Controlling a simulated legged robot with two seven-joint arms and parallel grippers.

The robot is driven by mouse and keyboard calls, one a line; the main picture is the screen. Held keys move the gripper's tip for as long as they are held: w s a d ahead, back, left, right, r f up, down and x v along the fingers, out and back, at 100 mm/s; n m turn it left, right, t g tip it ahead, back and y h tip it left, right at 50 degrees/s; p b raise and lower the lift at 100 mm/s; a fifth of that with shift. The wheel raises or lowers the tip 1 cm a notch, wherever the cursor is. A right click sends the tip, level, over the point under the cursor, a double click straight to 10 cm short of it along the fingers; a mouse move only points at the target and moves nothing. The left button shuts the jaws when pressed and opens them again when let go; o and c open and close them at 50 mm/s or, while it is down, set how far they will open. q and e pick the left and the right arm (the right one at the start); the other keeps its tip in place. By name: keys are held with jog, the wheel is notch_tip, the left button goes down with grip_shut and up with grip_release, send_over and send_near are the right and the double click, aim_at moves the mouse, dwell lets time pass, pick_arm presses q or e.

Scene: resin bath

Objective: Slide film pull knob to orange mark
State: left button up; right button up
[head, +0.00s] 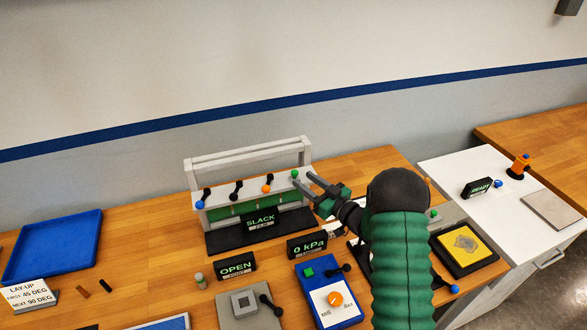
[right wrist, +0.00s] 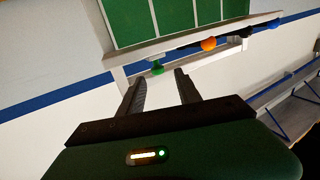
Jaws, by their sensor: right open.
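The film stand (head: 247,151) is a light grey frame with a green film panel (head: 236,208) and a "SLACK FILM" sign (head: 260,222). Along its rail sit small levers with coloured balls: blue (head: 200,205), orange (head: 266,189) and green (head: 295,174). Which one is the film pull knob, and where an orange mark lies, I cannot tell. My right gripper (head: 304,179) is open at the stand's right end, by the green ball. In the right wrist view the green ball (right wrist: 157,69) shows beyond and between the open fingers (right wrist: 156,82); contact cannot be told. My left gripper is out of view.
In front stand an "OPEN" sign (head: 236,267), a "0 kPa" sign (head: 307,246) and a blue box (head: 312,263) with an orange dial (head: 335,298). A blue tray (head: 52,246) lies left. Bare wood separates the tray from the stand.

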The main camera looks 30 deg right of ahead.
aim_at(295, 171)
jog(key=w+p, duration=0.1)
jog(key=w, duration=0.4)
jog(key=shift+w+a, duration=0.1)
jog(key=shift+a, duration=0.1)
jog(key=shift+w+d+f, duration=0.1)
jog(key=shift+w, duration=0.35)
jog(key=shift+a, duration=0.2)
jog(key=c, duration=0.9)
grip_shut()
jog(key=shift+s, duration=0.1)
